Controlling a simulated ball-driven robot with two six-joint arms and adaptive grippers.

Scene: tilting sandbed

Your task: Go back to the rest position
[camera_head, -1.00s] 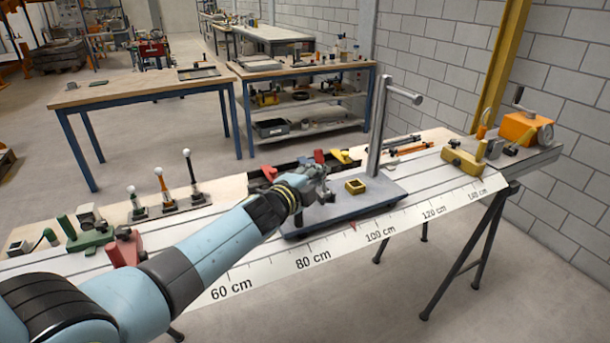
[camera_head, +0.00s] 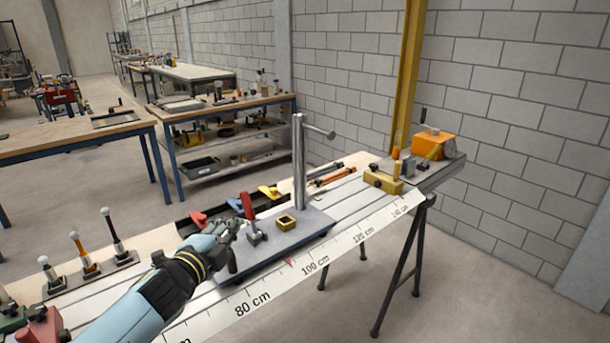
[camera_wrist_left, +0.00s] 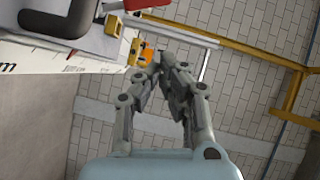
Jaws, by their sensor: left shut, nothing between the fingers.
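My left gripper (camera_head: 229,236) is on the near left side of the grey plate (camera_head: 305,226) in the head view, at the end of my light blue arm. It looks to be over or beside the plate's left edge; the exact height is hard to tell. In the left wrist view its two grey fingers (camera_wrist_left: 165,62) come together at the tips with nothing between them. My right gripper is in neither view.
A small grey piece (camera_head: 256,235) and a yellow square block (camera_head: 286,222) sit on the plate, close to my left gripper. A grey post (camera_head: 299,165) stands behind them. Ball-topped levers (camera_head: 84,254) stand at the left.

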